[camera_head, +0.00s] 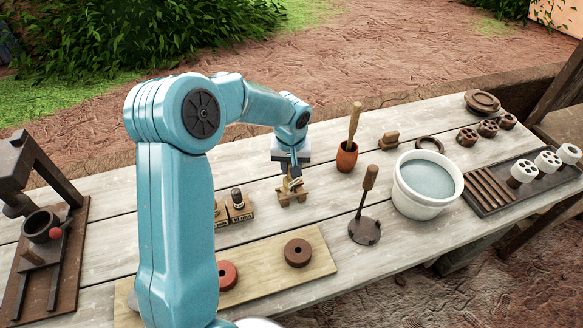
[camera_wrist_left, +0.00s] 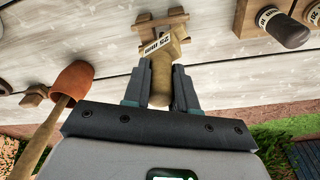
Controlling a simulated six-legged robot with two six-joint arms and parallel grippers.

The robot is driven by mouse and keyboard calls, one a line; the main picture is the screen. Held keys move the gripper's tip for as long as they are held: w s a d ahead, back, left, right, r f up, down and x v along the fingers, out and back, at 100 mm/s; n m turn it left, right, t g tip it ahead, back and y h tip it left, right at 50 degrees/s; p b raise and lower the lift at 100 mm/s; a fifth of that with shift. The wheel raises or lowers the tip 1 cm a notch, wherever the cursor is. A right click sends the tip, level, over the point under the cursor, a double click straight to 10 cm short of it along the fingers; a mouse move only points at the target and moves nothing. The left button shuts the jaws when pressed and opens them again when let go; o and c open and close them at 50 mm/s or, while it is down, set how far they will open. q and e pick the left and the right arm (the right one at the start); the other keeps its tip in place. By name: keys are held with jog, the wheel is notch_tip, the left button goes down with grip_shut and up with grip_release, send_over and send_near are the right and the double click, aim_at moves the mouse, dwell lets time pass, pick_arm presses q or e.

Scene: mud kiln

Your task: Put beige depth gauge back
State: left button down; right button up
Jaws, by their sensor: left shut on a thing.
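My left gripper (camera_head: 293,176) is above the middle of the plank table, shut on the beige depth gauge (camera_wrist_left: 159,88). In the left wrist view its fingers (camera_wrist_left: 158,78) close on either side of the gauge's rounded handle, and a white label with dark marks shows on it. A small wooden stand (camera_head: 287,201) is right below the gripper. It also shows beyond the gauge in the wrist view (camera_wrist_left: 144,22). The gauge overlaps the stand in both views; I cannot tell whether it is seated or just above. My right gripper is not in view.
Dark-topped labelled pieces (camera_head: 238,201) stand left of the stand. A terracotta cup with a wooden handle (camera_head: 346,160) is to the right, then a long-handled tool (camera_head: 365,213) and a white bucket (camera_head: 427,198). A board (camera_head: 318,252) with clay discs lies in front.

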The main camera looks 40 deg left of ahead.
pick_arm(q)
jog(key=shift+f, duration=0.6)
jog(key=shift+f+b, duration=0.55)
jog(key=shift+b, duration=0.15)
jog(key=c, duration=0.9)
grip_release()
jog(key=shift+r, duration=0.15)
